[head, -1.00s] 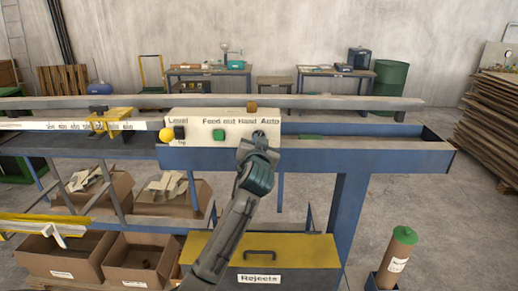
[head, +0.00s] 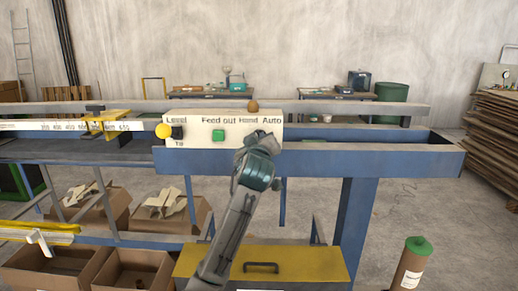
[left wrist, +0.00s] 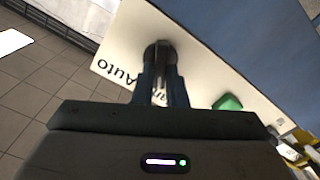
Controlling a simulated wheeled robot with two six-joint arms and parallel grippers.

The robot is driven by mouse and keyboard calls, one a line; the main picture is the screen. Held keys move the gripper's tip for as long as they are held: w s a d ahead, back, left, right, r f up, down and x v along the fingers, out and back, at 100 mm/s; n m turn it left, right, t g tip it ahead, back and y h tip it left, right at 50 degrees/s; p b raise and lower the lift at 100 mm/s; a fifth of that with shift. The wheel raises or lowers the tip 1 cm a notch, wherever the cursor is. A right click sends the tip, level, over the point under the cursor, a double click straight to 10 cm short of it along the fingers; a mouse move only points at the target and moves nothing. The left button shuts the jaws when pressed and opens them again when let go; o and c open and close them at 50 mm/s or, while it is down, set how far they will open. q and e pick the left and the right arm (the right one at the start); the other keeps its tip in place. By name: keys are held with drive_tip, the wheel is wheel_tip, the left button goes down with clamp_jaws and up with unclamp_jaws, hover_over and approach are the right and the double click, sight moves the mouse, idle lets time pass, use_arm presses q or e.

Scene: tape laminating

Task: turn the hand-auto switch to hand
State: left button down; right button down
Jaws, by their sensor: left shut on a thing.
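The white control panel (head: 190,142) is mounted on the blue machine frame and carries the printed words Level, Feed out, Hand and Auto. My left gripper (head: 258,140) is in front of the panel, below the words Hand and Auto. In the left wrist view, the left gripper's fingers (left wrist: 161,90) are closed on the dark knob of the hand-auto switch (left wrist: 160,52). The fingers partly hide the knob, and in the head view the gripper covers it. Which way the knob points cannot be told. My right gripper is not in view.
A yellow-topped bin (head: 310,262) is below.

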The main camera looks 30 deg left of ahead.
use_arm(q)
drive_tip(key=shift+f+n+b, duration=0.15)
drive_tip(key=shift+n+b, duration=0.2)
drive_tip(key=shift+n, duration=0.15)
drive_tip(key=c, duration=1.5)
unclamp_jaws()
drive_tip(key=shift+o, duration=0.2)
drive_tip(key=b+v, duration=0.3)
drive_tip(key=v, duration=0.8)
